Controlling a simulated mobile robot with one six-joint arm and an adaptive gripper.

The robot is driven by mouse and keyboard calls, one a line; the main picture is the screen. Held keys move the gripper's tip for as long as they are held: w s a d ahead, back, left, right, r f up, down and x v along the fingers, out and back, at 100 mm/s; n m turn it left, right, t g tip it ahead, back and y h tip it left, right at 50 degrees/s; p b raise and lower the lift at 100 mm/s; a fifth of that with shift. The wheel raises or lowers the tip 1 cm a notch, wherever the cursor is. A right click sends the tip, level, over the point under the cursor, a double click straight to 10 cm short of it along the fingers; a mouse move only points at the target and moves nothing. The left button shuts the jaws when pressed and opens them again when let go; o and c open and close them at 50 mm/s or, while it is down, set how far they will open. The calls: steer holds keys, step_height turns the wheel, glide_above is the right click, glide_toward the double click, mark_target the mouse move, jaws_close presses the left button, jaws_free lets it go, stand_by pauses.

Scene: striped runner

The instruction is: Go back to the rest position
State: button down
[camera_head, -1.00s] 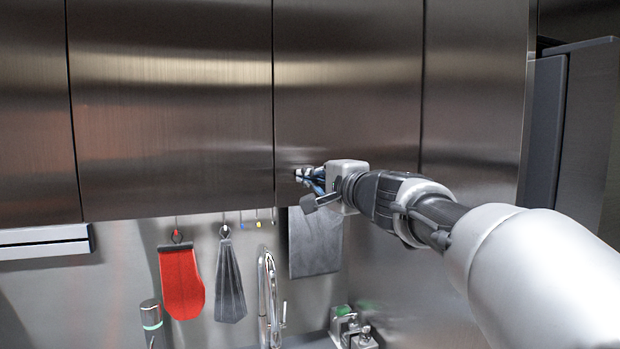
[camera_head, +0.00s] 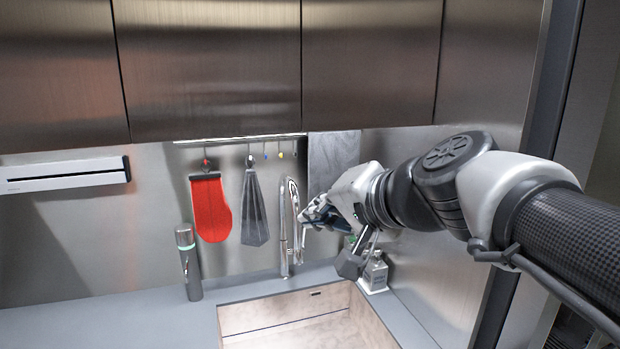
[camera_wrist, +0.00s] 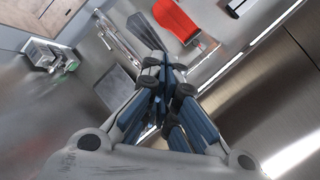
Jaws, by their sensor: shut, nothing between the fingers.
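My gripper (camera_head: 312,215) is in the head view just right of the faucet, below the upper cabinets and in front of the steel back wall. It is shut and empty. In the wrist view my gripper (camera_wrist: 165,95) shows its fingers drawn together with nothing between them. The head view does not show whether its tip is touching the faucet or apart from it.
The faucet (camera_head: 284,225) rises behind the sink (camera_head: 270,318). A red mitt (camera_head: 210,208) and a grey cloth (camera_head: 254,208) hang from the rail. A bottle (camera_head: 374,272) stands at the right corner; a cylinder (camera_head: 189,263) stands left. The counter's left side (camera_head: 90,325) is clear.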

steer(key=s+d+f+n+g+h, duration=0.2)
steer(key=s+d+f, duration=0.4)
steer(key=s+f, duration=0.5)
steer(key=s+d+f+n+g+h, duration=0.3)
steer(key=s+d+f, duration=0.3)
steer(key=s+f, duration=0.6)
steer(key=shift+s+d+n+g+h, duration=0.35)
steer(key=shift+s+h, duration=0.3)
steer(key=shift+h, duration=0.25)
steer(key=shift+a, duration=0.1)
